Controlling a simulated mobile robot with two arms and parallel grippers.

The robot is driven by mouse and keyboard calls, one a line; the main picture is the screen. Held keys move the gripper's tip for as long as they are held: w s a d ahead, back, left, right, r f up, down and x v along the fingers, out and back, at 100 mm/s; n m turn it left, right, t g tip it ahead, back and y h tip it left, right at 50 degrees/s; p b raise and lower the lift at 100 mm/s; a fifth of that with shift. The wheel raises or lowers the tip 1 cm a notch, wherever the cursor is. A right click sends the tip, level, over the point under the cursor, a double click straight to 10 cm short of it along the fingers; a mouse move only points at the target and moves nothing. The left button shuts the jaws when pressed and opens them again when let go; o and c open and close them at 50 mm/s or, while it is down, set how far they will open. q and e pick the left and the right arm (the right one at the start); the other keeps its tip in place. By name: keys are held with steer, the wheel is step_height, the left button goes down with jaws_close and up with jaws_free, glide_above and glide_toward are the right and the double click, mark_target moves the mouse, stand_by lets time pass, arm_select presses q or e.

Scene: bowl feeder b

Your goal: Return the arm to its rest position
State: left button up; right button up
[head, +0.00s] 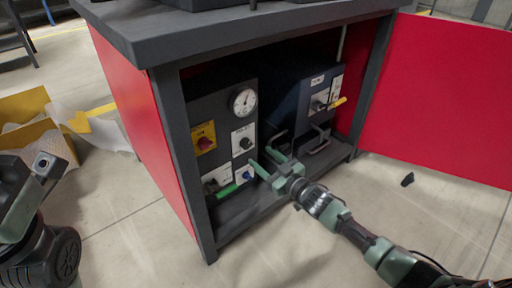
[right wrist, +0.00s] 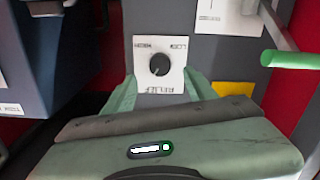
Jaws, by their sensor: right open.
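My right gripper (head: 268,160) is in front of the open cabinet's left control panel (head: 225,110), with its arm coming in from the lower right. Its jaws are open and hold nothing. In the right wrist view, the two green fingers (right wrist: 162,92) stand apart on either side of a white plate with a black knob (right wrist: 160,66). Whether they touch the panel I cannot tell. Part of my left arm shows at the left edge of the head view, but its gripper fingers do not show.
The panel also bears a gauge (head: 243,102), a red knob on a yellow plate (head: 204,138) and a green-handled lever (head: 222,191). A second box (head: 300,95) has a yellow handle (head: 337,103). A red door (head: 440,95) stands open at right.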

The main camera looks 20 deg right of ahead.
steer(key=shift+s+d, duration=0.2)
steer(key=shift+s, duration=0.3)
